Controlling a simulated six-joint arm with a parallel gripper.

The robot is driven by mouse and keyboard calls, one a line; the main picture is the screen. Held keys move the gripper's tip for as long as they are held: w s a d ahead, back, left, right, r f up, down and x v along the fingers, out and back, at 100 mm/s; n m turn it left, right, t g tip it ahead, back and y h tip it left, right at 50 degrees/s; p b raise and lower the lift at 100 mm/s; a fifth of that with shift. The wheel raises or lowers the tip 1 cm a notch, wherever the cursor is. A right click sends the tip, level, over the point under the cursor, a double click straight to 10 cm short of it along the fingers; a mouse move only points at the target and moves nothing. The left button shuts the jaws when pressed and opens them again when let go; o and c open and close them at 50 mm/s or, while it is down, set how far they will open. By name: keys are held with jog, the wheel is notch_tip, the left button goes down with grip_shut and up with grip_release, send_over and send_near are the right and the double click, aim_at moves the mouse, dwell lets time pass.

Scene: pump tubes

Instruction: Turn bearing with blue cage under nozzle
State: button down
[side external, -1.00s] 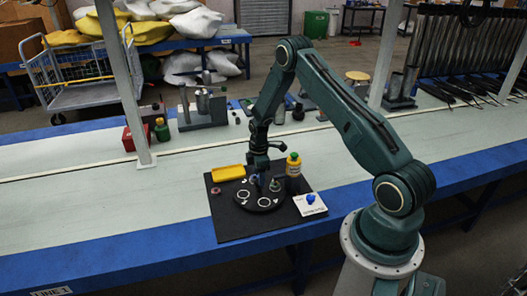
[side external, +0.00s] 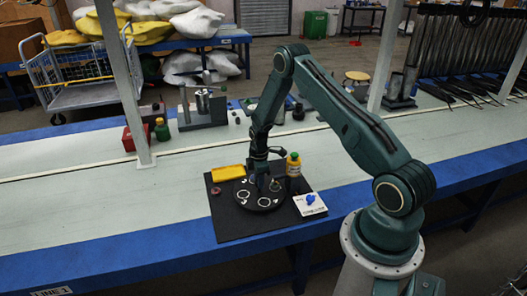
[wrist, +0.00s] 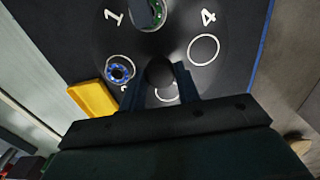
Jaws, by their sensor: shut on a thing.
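A round black turntable (side external: 257,206) with white rings and numbers lies on a dark mat. The bearing with the blue cage (wrist: 119,70) sits in a ring on the turntable, at the left in the wrist view; the gripper hides it in the side view. I cannot make out a nozzle.
A yellow tray (side external: 229,174) lies at the mat's back left. A yellow bottle with a green cap (side external: 293,166) stands close right of the gripper. A white card with a blue object (side external: 310,203) is at the right. A small reddish ring (side external: 216,191) lies at the left.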

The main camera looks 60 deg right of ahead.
jog(key=shift+m, duration=2.4)
jog(key=shift+r+m, duration=0.1)
jog(key=shift+m, duration=6)
jog(key=shift+w+m, duration=0.1)
jog(key=shift+m, duration=0.4)
jog(key=c, duration=1)
grip_release()
